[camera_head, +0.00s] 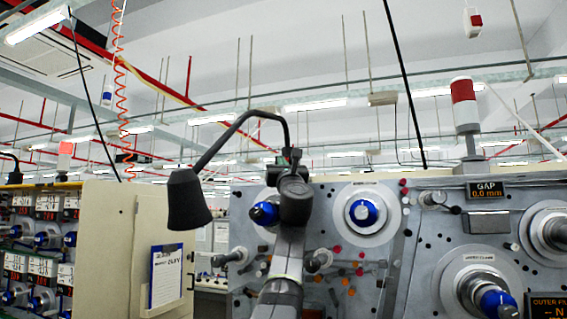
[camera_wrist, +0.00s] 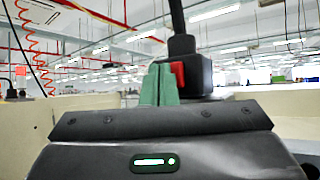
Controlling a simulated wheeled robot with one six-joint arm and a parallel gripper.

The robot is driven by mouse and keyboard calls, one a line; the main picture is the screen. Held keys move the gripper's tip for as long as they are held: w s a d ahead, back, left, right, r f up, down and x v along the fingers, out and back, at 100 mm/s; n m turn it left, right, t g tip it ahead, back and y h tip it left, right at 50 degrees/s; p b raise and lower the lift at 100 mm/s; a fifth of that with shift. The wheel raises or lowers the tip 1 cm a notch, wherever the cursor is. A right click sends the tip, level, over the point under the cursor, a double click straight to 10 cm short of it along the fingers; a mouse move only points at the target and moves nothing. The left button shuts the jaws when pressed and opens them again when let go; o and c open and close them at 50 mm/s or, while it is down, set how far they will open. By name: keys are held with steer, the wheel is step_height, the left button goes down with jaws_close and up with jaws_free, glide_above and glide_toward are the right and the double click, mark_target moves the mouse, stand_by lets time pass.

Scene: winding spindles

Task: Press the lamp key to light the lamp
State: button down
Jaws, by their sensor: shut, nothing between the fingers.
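The lamp (camera_head: 188,200) is a black cone shade on a curved gooseneck, hanging left of the machine top in the head view. Its shade opening faces down, and I see no glow on it. In the wrist view the lamp's black switch box (camera_wrist: 197,72) carries a red key (camera_wrist: 178,74) on its left part. My gripper (camera_wrist: 160,68) is shut and empty, its green fingers pointing up just left of the red key. I cannot tell whether they touch it. In the head view my arm covers the lamp's base and the key does not show.
The grey winding machine (camera_head: 400,270) with blue-tipped spindles stands behind and right of my arm. A red and white signal light (camera_head: 464,105) stands on its top. A cream cabinet (camera_head: 108,240) with a hanging clipboard (camera_head: 166,275) is at left. The air above the machine is mostly open.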

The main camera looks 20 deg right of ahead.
steer(key=shift+w+d, duration=0.1)
steer(key=shift+w, duration=0.1)
stand_by(0.3)
steer(key=shift+s, duration=0.1)
steer(key=shift+s+a+b, duration=0.45)
steer(key=shift+s+a, duration=0.05)
steer(key=shift+s, duration=0.15)
steer(key=shift+f, duration=0.1)
steer(key=shift+s+a+b, duration=0.15)
steer(key=shift+s+b, duration=0.1)
steer(key=shift+b, duration=0.05)
steer(key=s+a+b, duration=0.2)
steer(key=s, duration=0.1)
steer(key=shift+s+a, duration=0.25)
steer(key=shift+s, duration=0.05)
